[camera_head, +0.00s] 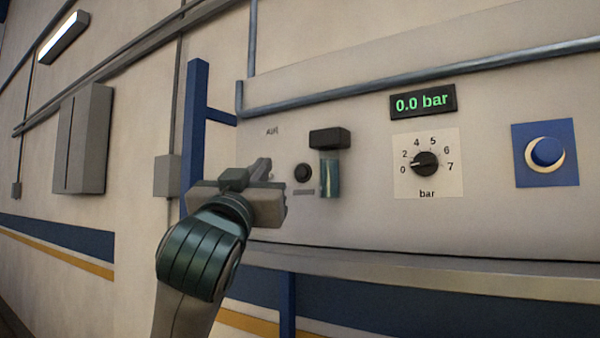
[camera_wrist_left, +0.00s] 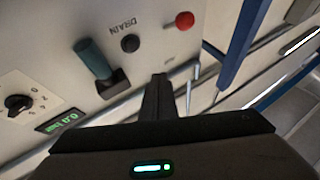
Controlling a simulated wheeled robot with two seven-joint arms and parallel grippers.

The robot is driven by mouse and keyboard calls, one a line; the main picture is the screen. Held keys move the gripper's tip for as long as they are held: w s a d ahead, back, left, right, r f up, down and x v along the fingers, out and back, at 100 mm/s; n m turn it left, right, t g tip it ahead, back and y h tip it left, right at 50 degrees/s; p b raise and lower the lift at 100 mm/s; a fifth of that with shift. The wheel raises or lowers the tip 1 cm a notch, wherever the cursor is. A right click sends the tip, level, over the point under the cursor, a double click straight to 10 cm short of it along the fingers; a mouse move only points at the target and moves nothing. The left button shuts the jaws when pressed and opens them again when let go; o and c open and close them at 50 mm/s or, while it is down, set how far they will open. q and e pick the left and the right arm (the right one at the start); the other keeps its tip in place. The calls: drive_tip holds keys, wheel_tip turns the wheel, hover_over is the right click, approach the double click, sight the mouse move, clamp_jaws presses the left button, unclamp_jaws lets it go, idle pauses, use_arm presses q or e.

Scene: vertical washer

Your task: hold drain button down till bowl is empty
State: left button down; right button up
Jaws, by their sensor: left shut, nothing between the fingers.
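The drain button (camera_head: 302,173) is a round black button on the panel. It also shows in the wrist view (camera_wrist_left: 130,43) beside the word DRAIN. The bowl (camera_head: 330,178) is a teal cylinder under a black block, right of the button; it shows in the left wrist view (camera_wrist_left: 93,58) too. I cannot tell whether it holds liquid. My left gripper (camera_head: 263,168) is shut and empty, left of the button in the head view. Its fingers (camera_wrist_left: 158,80) look apart from the button in the wrist view. My right gripper is not in view.
A red knob (camera_wrist_left: 184,20) sits near the drain button. A display (camera_head: 422,102) reads 0.0 bar above a pressure dial (camera_head: 426,163). A blue knob (camera_head: 546,152) is at right. A pipe (camera_head: 400,83) crosses above; a blue post (camera_head: 194,130) stands left.

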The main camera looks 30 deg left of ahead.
use_arm(q)
approach(302, 172)
drive_tip(key=w+a+r, duration=0.3)
drive_tip(key=r, duration=0.1)
drive_tip(key=shift+w+a+p, duration=0.2)
drive_tip(key=shift+p, duration=0.1)
drive_tip(key=shift+r, duration=0.1)
idle(1.8)
drive_tip(key=shift+w, duration=0.45)
drive_tip(key=shift+w, duration=0.45)
idle(4.2)
